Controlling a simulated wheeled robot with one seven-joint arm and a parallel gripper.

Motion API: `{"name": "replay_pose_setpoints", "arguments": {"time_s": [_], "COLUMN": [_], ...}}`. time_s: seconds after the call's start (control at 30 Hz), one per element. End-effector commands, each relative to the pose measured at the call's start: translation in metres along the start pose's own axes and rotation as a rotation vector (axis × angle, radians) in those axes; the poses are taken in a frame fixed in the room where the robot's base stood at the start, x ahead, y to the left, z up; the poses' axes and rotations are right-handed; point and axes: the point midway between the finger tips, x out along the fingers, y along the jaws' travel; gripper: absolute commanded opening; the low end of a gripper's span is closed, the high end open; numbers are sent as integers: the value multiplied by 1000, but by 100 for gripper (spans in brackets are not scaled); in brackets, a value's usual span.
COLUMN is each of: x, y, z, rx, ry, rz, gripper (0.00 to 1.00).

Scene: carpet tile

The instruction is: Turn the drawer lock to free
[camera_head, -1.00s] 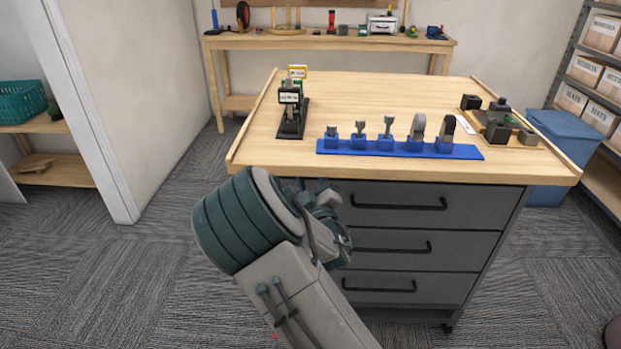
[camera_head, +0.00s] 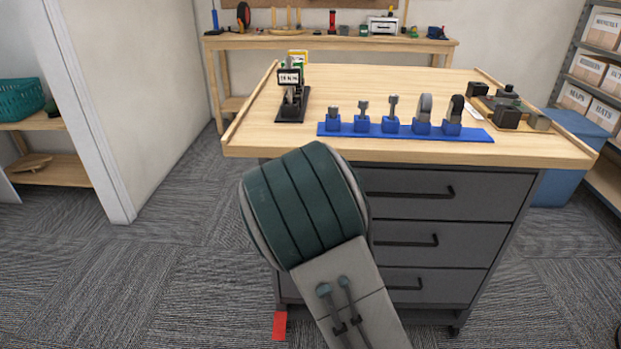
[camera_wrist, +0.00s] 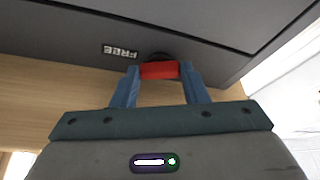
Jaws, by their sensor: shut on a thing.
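In the wrist view the drawer lock shows as a dark round piece (camera_wrist: 158,56) on the grey cabinet face, with a red grip (camera_wrist: 159,70) in front of it. My gripper (camera_wrist: 160,76) has its two blue fingers shut on the red grip, one at each side. A dark label reading FREE (camera_wrist: 120,51) is on the face beside the lock. In the head view the grey cabinet (camera_head: 450,205) has three shut drawers with black handles. My arm hides the lock and my gripper there.
The wooden top (camera_head: 370,95) overhangs the cabinet. On it stand a blue rack (camera_head: 405,131) with several tools, a black stand (camera_head: 292,113) and a tray of dark blocks at right. A red piece (camera_head: 279,325) shows low by the cabinet's left side. Carpet is clear at left.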

Motion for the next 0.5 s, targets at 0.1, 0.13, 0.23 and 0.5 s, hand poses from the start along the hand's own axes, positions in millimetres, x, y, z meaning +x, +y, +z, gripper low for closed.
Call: {"name": "replay_pose_setpoints", "arguments": {"time_s": [0.1,0.13,0.23,0.5], "x": [-3,-3,-3,-2], "y": [-4,-4,-5,-6], "z": [7,7,6,3], "rx": [96,119,187,326], "ry": [1,1,1,-1], "rz": [40,50,78,134], "gripper": [17,17,17,17]}}
